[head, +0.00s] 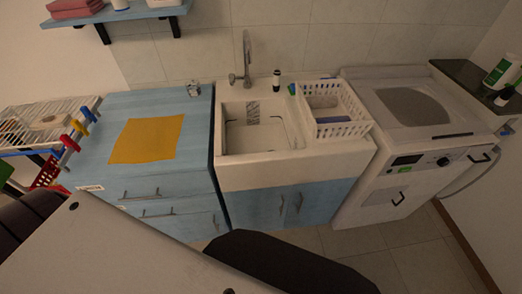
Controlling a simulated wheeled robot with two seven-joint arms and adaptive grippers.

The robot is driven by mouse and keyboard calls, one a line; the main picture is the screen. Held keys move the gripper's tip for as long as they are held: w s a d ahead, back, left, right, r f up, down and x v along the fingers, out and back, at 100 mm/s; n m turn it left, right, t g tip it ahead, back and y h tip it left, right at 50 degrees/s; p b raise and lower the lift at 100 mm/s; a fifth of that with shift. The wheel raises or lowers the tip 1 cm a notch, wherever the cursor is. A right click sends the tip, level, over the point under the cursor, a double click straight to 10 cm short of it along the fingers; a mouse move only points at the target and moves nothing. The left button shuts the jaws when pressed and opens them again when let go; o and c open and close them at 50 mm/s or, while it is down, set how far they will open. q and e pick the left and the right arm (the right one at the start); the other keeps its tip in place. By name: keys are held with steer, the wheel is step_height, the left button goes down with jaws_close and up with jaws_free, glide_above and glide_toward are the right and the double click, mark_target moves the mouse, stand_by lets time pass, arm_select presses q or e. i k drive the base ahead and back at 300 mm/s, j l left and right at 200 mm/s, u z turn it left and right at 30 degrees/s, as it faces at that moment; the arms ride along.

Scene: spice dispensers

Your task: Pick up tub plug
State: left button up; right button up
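I cannot make out a tub plug for certain in the head view. The white sink (300,158) stands in the middle, with a metal tap (246,62) behind it. A grey patterned patch (253,113) shows on the far inner wall of the basin, too small to identify. A small metallic or glassy item (193,88) sits on the blue counter's back right corner; I cannot tell what it is. Neither of my grippers shows; only dark and grey parts of my body are at the bottom.
A yellow cloth (148,140) lies on the blue counter (110,180). A white basket (338,131) and a small dark bottle (277,82) are on the sink's rim. A white washing machine (375,200) stands at right. A wire rack (75,103) is at left. Tiled floor is clear at right.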

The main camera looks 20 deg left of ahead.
mark_target(276, 73)
steer(key=i+l, duration=0.45)
steer(key=i, duration=0.15)
steer(key=i+l, duration=0.45)
steer(key=i, duration=0.15)
steer(key=i+j+u, duration=0.05)
